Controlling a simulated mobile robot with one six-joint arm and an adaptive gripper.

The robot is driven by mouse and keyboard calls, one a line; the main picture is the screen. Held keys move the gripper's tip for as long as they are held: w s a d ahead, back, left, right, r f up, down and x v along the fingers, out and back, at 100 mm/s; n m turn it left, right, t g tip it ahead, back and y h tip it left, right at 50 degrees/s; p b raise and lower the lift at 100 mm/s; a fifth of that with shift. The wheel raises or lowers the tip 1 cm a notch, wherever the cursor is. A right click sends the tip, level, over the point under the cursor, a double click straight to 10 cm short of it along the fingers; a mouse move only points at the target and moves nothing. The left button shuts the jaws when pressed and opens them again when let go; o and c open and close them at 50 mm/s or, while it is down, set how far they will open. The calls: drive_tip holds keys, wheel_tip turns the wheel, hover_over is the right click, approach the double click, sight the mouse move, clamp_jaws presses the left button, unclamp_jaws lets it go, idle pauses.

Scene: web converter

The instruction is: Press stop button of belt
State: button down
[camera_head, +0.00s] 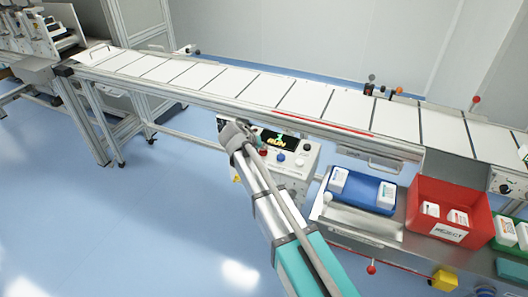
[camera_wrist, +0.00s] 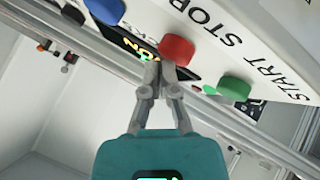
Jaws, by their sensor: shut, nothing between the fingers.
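The control box (camera_head: 298,177) stands in front of the belt, with a lit display (camera_head: 277,142) reading RUN. In the wrist view, the red button (camera_wrist: 177,48) sits beside the word STOP. The green button (camera_wrist: 234,89) sits beside START. My gripper (camera_wrist: 163,68) is shut and empty. Its fingertips appear right at the near edge of the red button; I cannot tell whether they touch it. In the head view my arm hides part of the box's left side.
The belt (camera_head: 300,98) runs behind the box. A blue button (camera_head: 281,157) is on the box. To the right are a blue tray (camera_head: 364,190) and a red reject bin (camera_head: 466,195) with small white packs. The floor at left is clear.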

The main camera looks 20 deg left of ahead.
drive_tip(key=shift+f+b, duration=0.45)
idle(0.6)
drive_tip(key=shift+r, duration=0.2)
drive_tip(key=shift+r+p, duration=0.85)
drive_tip(key=shift+p, duration=0.2)
wheel_tip(320, 180, up, 5)
drive_tip(key=p, duration=0.5)
idle(1.0)
